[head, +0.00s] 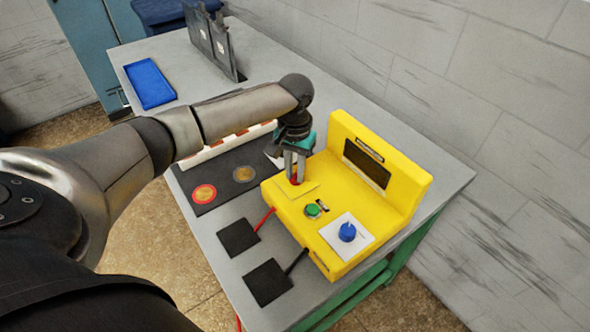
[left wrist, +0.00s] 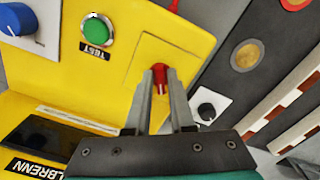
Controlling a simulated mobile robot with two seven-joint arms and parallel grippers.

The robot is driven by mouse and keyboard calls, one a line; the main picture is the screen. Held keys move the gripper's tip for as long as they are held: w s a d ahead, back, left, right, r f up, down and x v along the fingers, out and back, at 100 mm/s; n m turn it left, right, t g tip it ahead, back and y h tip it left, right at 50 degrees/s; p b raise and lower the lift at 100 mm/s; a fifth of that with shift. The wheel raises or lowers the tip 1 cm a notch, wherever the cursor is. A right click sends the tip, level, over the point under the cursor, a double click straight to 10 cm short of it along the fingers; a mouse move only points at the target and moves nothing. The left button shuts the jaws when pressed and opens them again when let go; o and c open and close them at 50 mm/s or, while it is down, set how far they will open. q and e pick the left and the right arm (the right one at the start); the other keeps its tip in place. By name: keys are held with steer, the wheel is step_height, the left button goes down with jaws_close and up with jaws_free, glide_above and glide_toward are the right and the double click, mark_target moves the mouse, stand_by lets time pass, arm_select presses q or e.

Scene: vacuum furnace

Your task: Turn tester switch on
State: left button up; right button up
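The yellow tester (head: 355,195) stands on the grey table, with a dark display (head: 367,164) on its raised back. Its red switch (left wrist: 161,76) sits on a yellow plate in the left wrist view. My left gripper (head: 295,178) reaches down over this plate, and its fingertips (left wrist: 160,72) are at either side of the red switch. The fingers stand slightly apart, and I cannot tell whether they press on it. They partly hide the switch in the head view. The green TEST button (head: 313,210) and the blue knob (head: 347,232) are free. My right gripper is out of view.
Black pads (head: 268,282) on red and black leads lie in front of the tester. A dark panel (head: 221,190) with round discs lies left of it. A blue tray (head: 150,84) and upright grey plates (head: 222,46) are farther back. The wall is close behind.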

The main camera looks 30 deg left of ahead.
arm_select(q)
jaws_close()
stand_by(0.3)
steer(key=shift+r+m+p, duration=0.1)
steer(key=shift+m+p, duration=0.2)
steer(key=shift+p, duration=0.3)
steer(key=m+p, duration=0.3)
steer(key=p, duration=0.1)
steer(key=shift+a+r+m, duration=0.1)
steer(key=shift+m, duration=0.3)
steer(key=m+p, duration=0.2)
steer(key=m, duration=0.1)
steer(key=shift+a+m, duration=0.1)
steer(key=shift+m, duration=0.2)
steer(key=shift+w+f+m+p, duration=0.1)
steer(key=shift+m+p, duration=0.1)
steer(key=shift+m, duration=0.75)
steer(key=shift+w+f+m+p, duration=0.1)
steer(key=shift+m+p, duration=0.1)
steer(key=shift+m, duration=0.75)
